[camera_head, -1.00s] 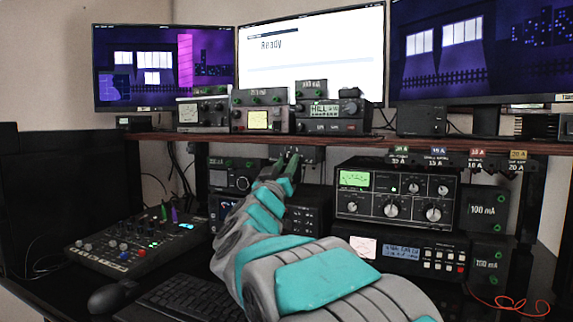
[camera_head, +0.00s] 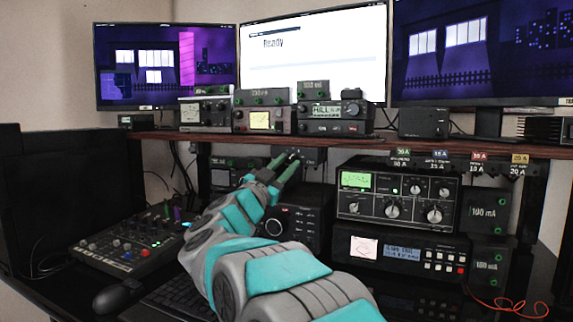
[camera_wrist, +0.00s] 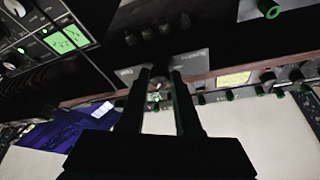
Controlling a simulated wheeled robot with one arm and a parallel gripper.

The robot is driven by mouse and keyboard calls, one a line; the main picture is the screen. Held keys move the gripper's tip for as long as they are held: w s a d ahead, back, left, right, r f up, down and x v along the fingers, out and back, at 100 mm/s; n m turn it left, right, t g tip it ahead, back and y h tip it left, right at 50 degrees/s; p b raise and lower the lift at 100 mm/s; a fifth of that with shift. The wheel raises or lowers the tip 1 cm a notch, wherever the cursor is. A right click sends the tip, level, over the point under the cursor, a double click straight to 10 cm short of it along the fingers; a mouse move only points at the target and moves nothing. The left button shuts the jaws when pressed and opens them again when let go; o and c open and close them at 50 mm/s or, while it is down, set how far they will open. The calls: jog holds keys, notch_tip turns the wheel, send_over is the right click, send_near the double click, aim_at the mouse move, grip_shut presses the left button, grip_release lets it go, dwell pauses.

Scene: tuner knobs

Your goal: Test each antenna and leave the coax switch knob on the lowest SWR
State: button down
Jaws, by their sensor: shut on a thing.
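The coax switch is a small dark box (camera_head: 313,155) hung under the wooden shelf, left of the tuner. My gripper (camera_head: 288,160) reaches up to its front. In the wrist view, the switch's grey labelled face (camera_wrist: 192,65) lies just past my fingertips, which close around its small knob (camera_wrist: 157,88). The fingers hide much of the knob, so its position cannot be read. The tuner (camera_head: 396,197) has a lit green meter (camera_head: 356,181) and several knobs; its needle is too small to read. The green meter also shows in the wrist view (camera_wrist: 68,40).
Small radios and meters, including a radio (camera_head: 336,117) with a lit display, stand on the shelf (camera_head: 215,136). A middle monitor (camera_head: 320,60) reads "Ready". A radio with a large dial (camera_head: 290,224) sits below my gripper. A mixer (camera_head: 125,240) stands at left.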

jog(key=shift+m, duration=0.5)
jog(key=c, duration=0.6)
grip_release()
jog(key=shift+a, duration=0.1)
jog(key=v, duration=0.7)
jog(key=shift+s+a+b, duration=0.2)
jog(key=shift+s+b, duration=0.1)
jog(key=shift+b, duration=0.15)
jog(key=shift+f, duration=0.1)
grip_shut()
dwell(0.8)
